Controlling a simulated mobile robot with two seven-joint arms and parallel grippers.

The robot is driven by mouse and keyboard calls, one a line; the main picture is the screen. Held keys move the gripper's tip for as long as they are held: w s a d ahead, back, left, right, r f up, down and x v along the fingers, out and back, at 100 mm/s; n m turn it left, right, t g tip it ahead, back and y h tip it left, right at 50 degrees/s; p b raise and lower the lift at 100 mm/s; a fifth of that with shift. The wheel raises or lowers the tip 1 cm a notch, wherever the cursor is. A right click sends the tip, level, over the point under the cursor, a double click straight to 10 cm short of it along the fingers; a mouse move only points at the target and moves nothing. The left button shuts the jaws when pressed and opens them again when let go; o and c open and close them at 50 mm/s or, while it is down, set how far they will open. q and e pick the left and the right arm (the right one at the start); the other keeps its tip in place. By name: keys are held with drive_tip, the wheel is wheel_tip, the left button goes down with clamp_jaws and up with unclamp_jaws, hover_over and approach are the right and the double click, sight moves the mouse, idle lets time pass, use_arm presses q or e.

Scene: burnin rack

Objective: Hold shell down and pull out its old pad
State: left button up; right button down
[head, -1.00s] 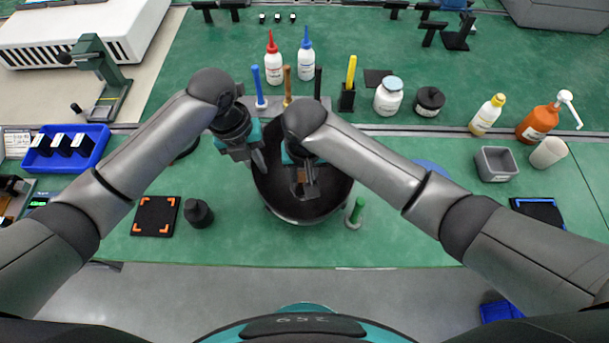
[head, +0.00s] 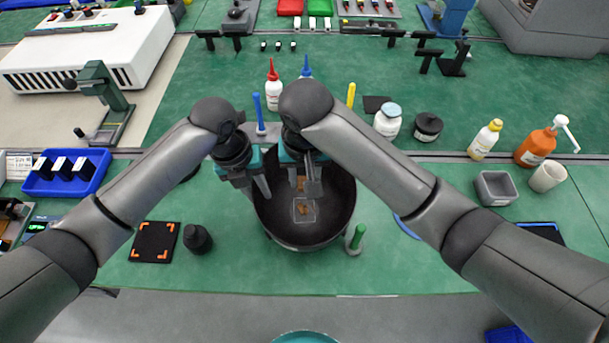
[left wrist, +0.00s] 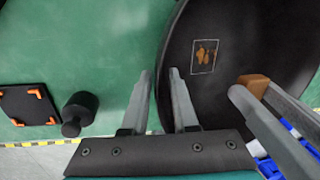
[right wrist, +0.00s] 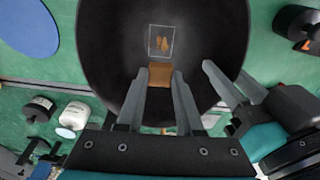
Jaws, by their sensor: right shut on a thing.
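The shell (head: 318,228) is a black bowl on the green bench, its hollow facing up. My left gripper (head: 257,191) is open at the shell's left rim; in the left wrist view (left wrist: 161,74) one finger is outside the rim and one inside. My right gripper (head: 304,186) is over the shell, shut on the old pad (right wrist: 160,74), a small orange-brown block that also shows in the head view (head: 299,183). A thin pale square outline with brown marks (head: 304,210) lies on the shell's inner face, apart from the pad. Contact between left fingers and rim is unclear.
A black knob-like weight (head: 197,239) and a dark plate with orange corners (head: 154,242) lie left. Bottles and jars (head: 387,120) stand behind. The bench front is mostly clear.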

use_arm(q)
drive_tip(key=shift+o, duration=1)
wheel_tip(320, 180, up, 12)
drive_tip(key=a, duration=0.2)
drive_tip(key=shift+s, duration=0.1)
